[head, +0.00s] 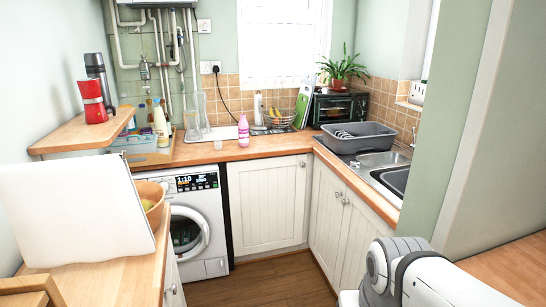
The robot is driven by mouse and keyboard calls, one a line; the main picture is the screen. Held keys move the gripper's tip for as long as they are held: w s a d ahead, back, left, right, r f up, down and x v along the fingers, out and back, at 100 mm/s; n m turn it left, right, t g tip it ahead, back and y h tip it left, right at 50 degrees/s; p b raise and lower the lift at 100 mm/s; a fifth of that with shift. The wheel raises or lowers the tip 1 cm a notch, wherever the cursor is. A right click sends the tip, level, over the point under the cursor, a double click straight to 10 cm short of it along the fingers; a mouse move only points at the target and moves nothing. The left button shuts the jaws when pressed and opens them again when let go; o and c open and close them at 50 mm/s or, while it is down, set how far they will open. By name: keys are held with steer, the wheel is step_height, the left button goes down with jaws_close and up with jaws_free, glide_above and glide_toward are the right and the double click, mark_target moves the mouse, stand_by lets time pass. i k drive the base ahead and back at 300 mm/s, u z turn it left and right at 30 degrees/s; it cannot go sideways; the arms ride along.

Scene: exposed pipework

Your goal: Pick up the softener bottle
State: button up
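A pink bottle (243,131), which looks like the softener bottle, stands upright on the wooden counter (270,150) near its front edge, right of the washing machine. Its label is too small to read. A cream bottle (161,122) stands farther left among other bottles. My gripper is not in view. Only white and grey links of my arm show at the bottom right, well apart from the pink bottle.
A small clear glass (218,144) stands just left of the pink bottle. Behind are a fruit basket (279,121) and glass vases (197,117). A grey dish rack (358,137) stands right. A washing machine (196,221) sits below; open wooden floor (265,282) lies in front.

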mark_target(243, 130)
steer(key=i, duration=1.05)
steer(key=u, duration=0.55)
steer(key=i, duration=2.3)
steer(key=u, duration=1.05)
